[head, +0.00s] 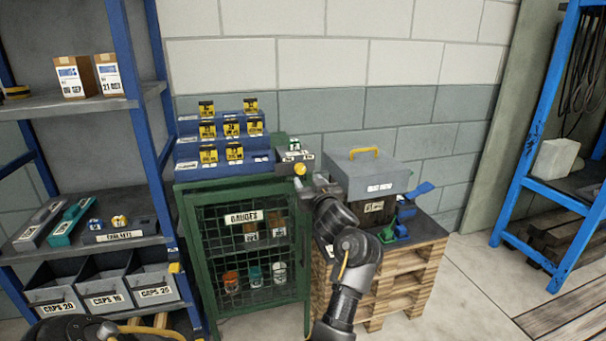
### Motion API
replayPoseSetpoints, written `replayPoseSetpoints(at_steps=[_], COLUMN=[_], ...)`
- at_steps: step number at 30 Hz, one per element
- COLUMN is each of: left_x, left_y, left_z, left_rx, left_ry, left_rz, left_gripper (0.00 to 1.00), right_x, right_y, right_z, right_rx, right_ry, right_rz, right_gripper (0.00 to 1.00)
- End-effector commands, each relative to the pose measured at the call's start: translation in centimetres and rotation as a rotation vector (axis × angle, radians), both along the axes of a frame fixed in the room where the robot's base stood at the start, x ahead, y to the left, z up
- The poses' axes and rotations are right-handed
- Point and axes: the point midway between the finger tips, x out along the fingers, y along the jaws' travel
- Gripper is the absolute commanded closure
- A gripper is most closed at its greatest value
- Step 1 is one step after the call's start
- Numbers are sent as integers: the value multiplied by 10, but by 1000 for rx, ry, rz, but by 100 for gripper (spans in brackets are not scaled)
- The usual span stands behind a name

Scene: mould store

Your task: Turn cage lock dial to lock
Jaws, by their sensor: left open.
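The green mesh cage (188,262) with a GAUGES sign stands at the middle left, its door looking shut.
Blue stepped racks with yellow-labelled blocks (207,130) stand on the cage. A grey lidded box (365,178) with a yellow handle stands close at right on a wooden pallet stack (410,275). A blue shelf (125,60) stands at left.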

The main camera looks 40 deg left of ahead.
Motion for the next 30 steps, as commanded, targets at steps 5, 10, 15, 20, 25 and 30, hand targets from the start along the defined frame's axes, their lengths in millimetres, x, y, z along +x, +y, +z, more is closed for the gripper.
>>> replayPoseSetpoints(at_steps=[5,10,15,20,25,30], left_x=[20,34,41,42,42,42], left_y=[29,49,58,60,60,60], left_z=[0,-1,0,-1,-1,-1], left_rx=[3,0,1,-1,0,0], left_ry=[2,2,0,0,0,0], left_rz=[1,0,-1,-2,-2,-2], left_gripper=[50,50,50,50,53,75], right_x=[3,3,4,6,7,6], right_y=[1,2,2,2,2,2], right_z=[2,3,4,5,6,6], right_rx=[2,2,1,2,3,3], right_ry=[-3,0,0,-5,-8,-8], right_rz=[-1,-1,-1,-2,-1,-1], right_gripper=[26,26,26,26,26,26])
